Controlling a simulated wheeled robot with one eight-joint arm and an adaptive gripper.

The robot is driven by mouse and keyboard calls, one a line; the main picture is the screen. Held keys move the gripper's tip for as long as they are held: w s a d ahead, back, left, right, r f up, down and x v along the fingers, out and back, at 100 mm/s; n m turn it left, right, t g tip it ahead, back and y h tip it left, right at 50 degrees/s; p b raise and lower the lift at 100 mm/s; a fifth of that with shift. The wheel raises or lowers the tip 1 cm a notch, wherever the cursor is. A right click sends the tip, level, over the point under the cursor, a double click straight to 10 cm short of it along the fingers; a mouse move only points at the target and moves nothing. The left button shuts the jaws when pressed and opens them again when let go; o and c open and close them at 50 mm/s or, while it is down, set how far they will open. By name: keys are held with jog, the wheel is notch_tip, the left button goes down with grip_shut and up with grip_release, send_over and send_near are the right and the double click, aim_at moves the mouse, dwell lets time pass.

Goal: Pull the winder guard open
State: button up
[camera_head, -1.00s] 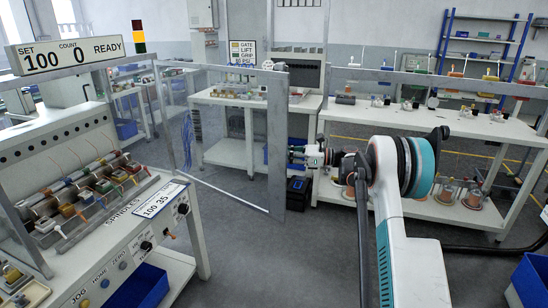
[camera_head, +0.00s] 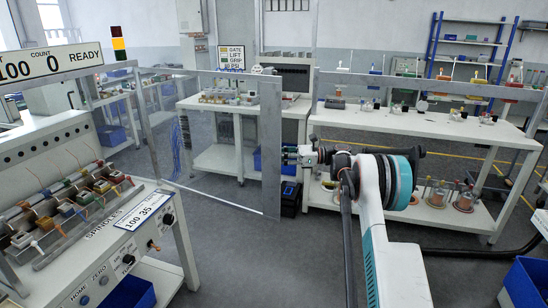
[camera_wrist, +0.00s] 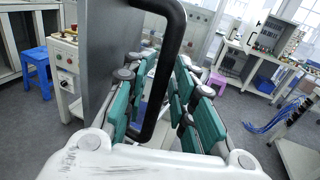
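The winder guard (camera_head: 272,150) is a clear panel in a grey metal frame, standing out from the winder's side in the head view. Its free edge is a wide upright post beside my gripper (camera_head: 292,155). In the wrist view, a black D-shaped handle (camera_wrist: 165,75) stands on the guard's grey post (camera_wrist: 108,50). My gripper (camera_wrist: 158,85) straddles the handle bar, with teal finger pads on both sides. The fingers look apart, with gaps beside the bar; any contact with the bar is hard to see.
The winder (camera_head: 60,240) with its spindles stands at the left. A long white bench (camera_head: 400,122) with parts stands behind my arm, and a smaller bench (camera_head: 215,105) is behind the guard. Blue bins (camera_head: 525,280) sit at lower right. Grey floor (camera_head: 245,265) is clear in front.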

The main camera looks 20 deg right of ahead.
jog(key=shift+w+a, duration=0.1)
jog(key=shift+a, duration=0.1)
jog(key=v, duration=1.2)
dwell(0.4)
